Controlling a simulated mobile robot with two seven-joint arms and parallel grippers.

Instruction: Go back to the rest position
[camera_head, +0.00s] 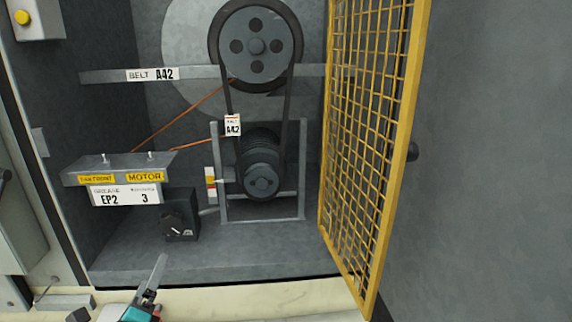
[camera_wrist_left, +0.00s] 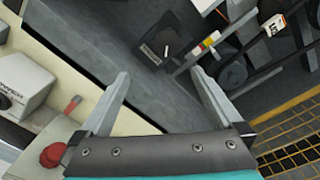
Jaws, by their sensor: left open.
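My left gripper (camera_head: 152,278) is low in the head view, in front of the cooler cabinet's floor. In the left wrist view its two fingers (camera_wrist_left: 160,93) stand wide apart with nothing between them. Past them lie the grey cabinet floor and a black box with a rotary knob (camera_wrist_left: 153,47); the same knob box (camera_head: 180,217) shows in the head view. My right gripper is not in either view.
The yellow mesh guard door (camera_head: 365,130) stands open at the right. A belt runs over a large upper pulley (camera_head: 256,46) and a small motor pulley (camera_head: 262,180). A labelled bracket (camera_head: 118,170) stands left. A red knob (camera_wrist_left: 53,155) is near the cream ledge (camera_wrist_left: 45,50).

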